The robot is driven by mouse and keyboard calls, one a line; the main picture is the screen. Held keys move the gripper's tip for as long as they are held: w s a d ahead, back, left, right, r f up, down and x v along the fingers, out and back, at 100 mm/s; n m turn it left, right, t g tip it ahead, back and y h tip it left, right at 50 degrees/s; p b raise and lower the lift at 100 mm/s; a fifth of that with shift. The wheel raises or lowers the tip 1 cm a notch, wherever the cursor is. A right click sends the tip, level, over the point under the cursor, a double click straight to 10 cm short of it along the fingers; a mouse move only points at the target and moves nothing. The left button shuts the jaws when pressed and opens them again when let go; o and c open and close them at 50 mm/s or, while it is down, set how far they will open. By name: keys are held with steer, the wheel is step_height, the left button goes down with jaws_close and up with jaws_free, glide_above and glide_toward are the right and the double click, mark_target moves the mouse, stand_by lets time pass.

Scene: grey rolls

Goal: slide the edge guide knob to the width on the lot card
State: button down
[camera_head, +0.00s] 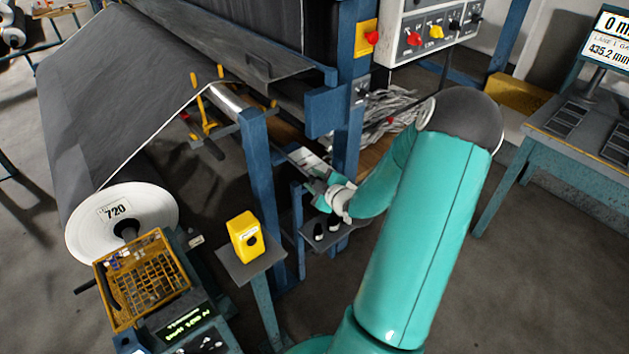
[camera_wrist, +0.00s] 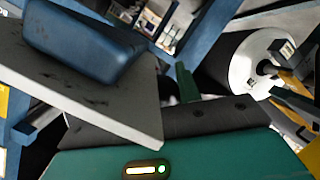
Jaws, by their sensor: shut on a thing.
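My gripper (camera_head: 320,180) is at a narrow silver plate (camera_head: 303,158) beside the blue machine posts, under the dark web. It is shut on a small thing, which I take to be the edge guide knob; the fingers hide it. In the wrist view, the teal gripper body fills the bottom, with a dark green finger (camera_wrist: 187,84) above it. A monitor (camera_head: 607,45) at the upper right reads "435.2 mm" under a partly cut-off lane line. A white roll end (camera_head: 85,232) at the left carries a "720" label (camera_head: 115,211). I cannot make out a lot card for certain.
Blue posts (camera_head: 262,195) stand close to the gripper. A yellow box (camera_head: 246,237) sits on a small stand in front. A yellow wire basket (camera_head: 146,281) is at the lower left. A blue bench (camera_head: 570,150) stands at the right. Open floor lies between bench and arm.

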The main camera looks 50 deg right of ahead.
steer(key=shift+s+a, duration=0.15)
steer(key=shift+s, duration=0.9)
steer(key=shift+w, duration=0.15)
steer(key=c, duration=1)
jaws_free()
steer(key=v, duration=1.4)
